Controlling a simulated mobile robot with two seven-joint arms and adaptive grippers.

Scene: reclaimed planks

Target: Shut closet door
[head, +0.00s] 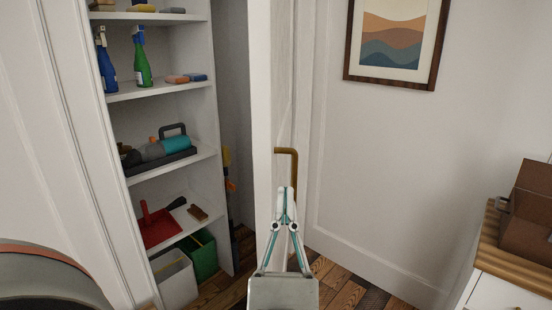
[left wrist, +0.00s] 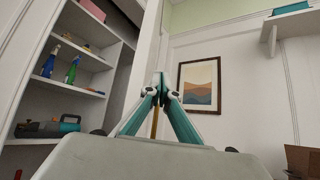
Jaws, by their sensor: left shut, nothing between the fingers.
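The white closet door (head: 262,120) stands open, seen nearly edge-on in the middle of the head view. A brass handle (head: 294,165) sticks out from its right face. My left gripper (head: 286,190) is shut and empty, with its fingertips just below the handle in the picture. I cannot tell whether it touches the door or handle. In the left wrist view the shut fingertips (left wrist: 160,78) overlap the door's edge, and part of the brass handle (left wrist: 154,122) shows between the fingers. My right gripper is in neither view.
The open closet's shelves (head: 160,90) hold spray bottles (head: 141,58), a red dustpan (head: 160,225) and bins (head: 202,255). A framed picture (head: 392,42) hangs on the right wall. A white cabinet with a wooden top (head: 490,240) stands at right. Plank floor (head: 335,275) shows between.

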